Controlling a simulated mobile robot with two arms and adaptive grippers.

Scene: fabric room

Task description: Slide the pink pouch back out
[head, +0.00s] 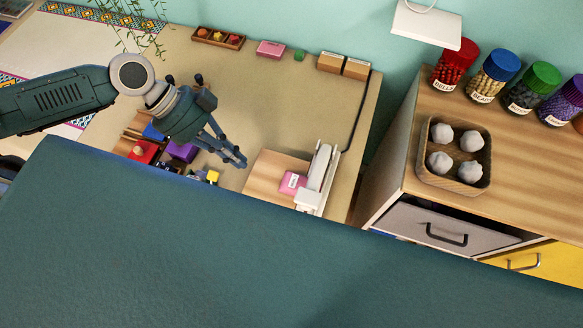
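A pink pouch (292,183) with a small pale label lies on the wooden base of the white sewing machine (319,178), at the left side of the machine's arm. Its right part seems hidden by the machine. My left gripper (241,161) is to the left of the pouch, apart from it, with its fingers pointing down and right. Nothing shows between the fingers; their gap is too small to judge. My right gripper is not in view.
A tray of colourful items (143,150) lies under my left arm. A pink box (270,49), a green block (299,55) and wooden boxes (331,62) line the table's back. A black cable (358,120) runs behind the machine.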

